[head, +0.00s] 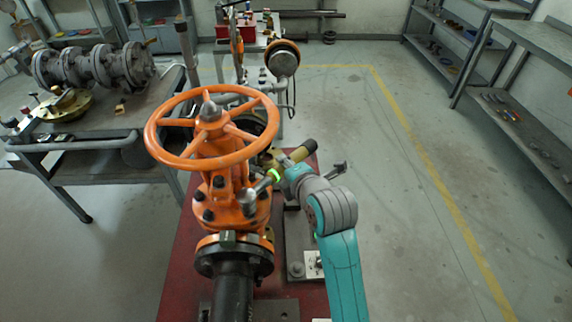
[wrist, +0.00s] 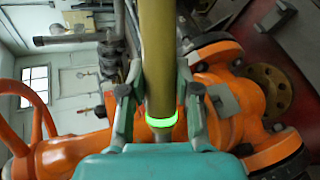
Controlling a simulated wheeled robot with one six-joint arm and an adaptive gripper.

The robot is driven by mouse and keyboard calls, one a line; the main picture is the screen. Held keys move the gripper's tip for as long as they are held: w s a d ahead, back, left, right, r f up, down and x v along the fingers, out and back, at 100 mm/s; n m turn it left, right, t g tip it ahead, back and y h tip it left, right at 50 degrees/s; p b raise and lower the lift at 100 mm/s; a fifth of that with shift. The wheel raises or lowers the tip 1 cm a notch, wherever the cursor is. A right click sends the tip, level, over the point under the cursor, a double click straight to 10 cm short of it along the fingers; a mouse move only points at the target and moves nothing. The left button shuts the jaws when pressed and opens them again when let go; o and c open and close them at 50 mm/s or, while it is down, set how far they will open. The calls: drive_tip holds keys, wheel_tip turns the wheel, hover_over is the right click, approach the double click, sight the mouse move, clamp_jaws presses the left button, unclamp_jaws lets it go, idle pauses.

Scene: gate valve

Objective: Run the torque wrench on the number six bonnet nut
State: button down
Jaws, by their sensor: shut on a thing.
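The orange gate valve (head: 222,185) stands upright on a red base, with its handwheel (head: 160,140) on top. Dark bonnet nuts (head: 208,215) ring its flange; no numbers are readable, so I cannot tell which is six. My gripper (head: 280,170) is right of the valve body, shut on the torque wrench (head: 299,152). The wrench has a tan handle, a black end and a glowing green ring. Its grey head (head: 248,200) reaches the bonnet flange; I cannot tell whether it sits on a nut. In the wrist view the tan handle (wrist: 157,55) runs between both fingers (wrist: 158,95).
The handwheel rim overhangs close to the wrench and my gripper. A grey workbench (head: 95,140) with flanged pipe parts (head: 95,66) stands at the left. Shelves (head: 520,105) line the right wall. The floor (head: 400,215) right of the base is clear.

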drive_tip(key=shift+f, duration=1.8)
idle(2.0)
drive_tip(key=shift+r, duration=0.35)
idle(1.1)
drive_tip(key=shift+r, duration=2.05)
